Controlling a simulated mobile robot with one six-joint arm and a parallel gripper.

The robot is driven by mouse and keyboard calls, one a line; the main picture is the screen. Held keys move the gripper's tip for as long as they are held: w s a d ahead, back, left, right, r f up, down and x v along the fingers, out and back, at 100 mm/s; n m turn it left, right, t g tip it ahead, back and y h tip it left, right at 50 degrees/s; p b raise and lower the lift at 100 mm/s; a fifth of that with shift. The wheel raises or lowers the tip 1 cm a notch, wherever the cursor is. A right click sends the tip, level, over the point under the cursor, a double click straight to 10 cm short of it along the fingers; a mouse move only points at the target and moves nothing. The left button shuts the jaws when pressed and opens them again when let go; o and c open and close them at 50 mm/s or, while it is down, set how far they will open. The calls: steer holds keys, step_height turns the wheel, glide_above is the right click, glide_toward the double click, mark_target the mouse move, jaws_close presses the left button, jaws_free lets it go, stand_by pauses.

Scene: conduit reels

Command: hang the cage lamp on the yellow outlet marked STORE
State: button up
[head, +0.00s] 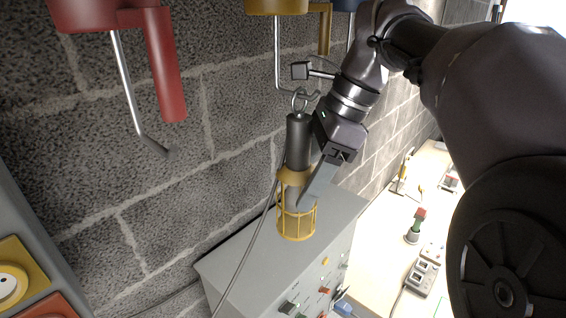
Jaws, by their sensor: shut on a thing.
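The cage lamp (297,133) hangs upright in my gripper, with a black handle, a yellow cage below and a metal ring on top. My gripper (308,188) is shut on the lamp around its yellow collar and upper cage. The yellow outlet (273,5) is at the top edge, cut off by the frame; no STORE marking shows. Its metal hook (277,55) comes down and bends right at the lamp's ring (299,100). Ring and hook end overlap in the picture; I cannot tell whether the ring is on the hook or only in front of it.
A red outlet (88,12) with a bent hook is at upper left, and a blue one (344,5) is partly hidden by my arm. A cable (245,255) runs down from the lamp. A grey cabinet (235,270) stands below, with a bright bench (385,235) at right.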

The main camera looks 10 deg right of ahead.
steer(key=o, duration=1.7)
